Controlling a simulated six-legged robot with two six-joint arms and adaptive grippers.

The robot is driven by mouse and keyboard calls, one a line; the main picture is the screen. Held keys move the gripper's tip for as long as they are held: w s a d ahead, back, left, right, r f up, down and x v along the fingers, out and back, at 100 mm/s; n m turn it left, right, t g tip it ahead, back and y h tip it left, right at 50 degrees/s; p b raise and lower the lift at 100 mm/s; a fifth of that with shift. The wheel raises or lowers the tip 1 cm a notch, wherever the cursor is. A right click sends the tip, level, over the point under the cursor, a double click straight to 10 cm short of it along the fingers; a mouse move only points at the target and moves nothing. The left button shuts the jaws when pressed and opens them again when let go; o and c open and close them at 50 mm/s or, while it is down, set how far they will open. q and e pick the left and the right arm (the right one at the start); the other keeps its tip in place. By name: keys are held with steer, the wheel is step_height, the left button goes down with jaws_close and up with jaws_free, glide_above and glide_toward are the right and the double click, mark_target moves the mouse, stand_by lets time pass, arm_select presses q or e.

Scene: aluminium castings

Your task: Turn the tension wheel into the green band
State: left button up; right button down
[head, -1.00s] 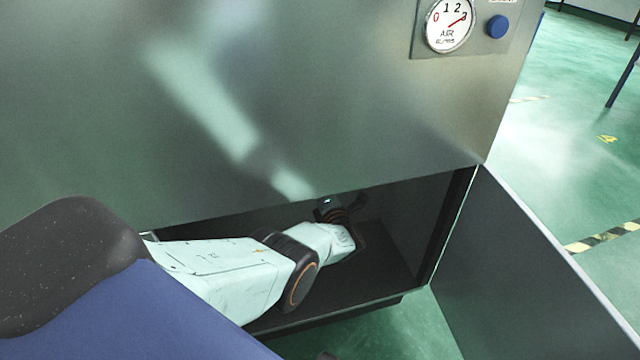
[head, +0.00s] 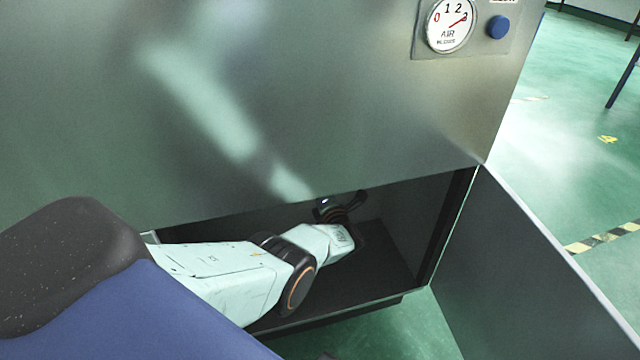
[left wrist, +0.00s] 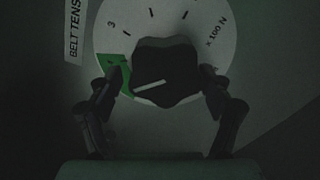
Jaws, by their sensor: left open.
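The tension wheel (left wrist: 166,72) is a dark lobed knob in front of a white dial in the left wrist view. In the head view my left gripper (head: 343,207) is inside the dark cabinet opening, and the wheel is hidden there. My right gripper is not in view.
The metal cabinet front (head: 300,100) hangs over the opening, and the opening's floor edge runs below my arm. An open door panel (head: 535,275) stands at the right. An air gauge (head: 450,24) and a blue button (head: 498,27) sit higher up.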

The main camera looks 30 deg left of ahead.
arm_select(q)
steer(key=shift+d+f+m, duration=0.2)
steer(key=shift+d+m, duration=0.05)
steer(key=shift+m, duration=0.15)
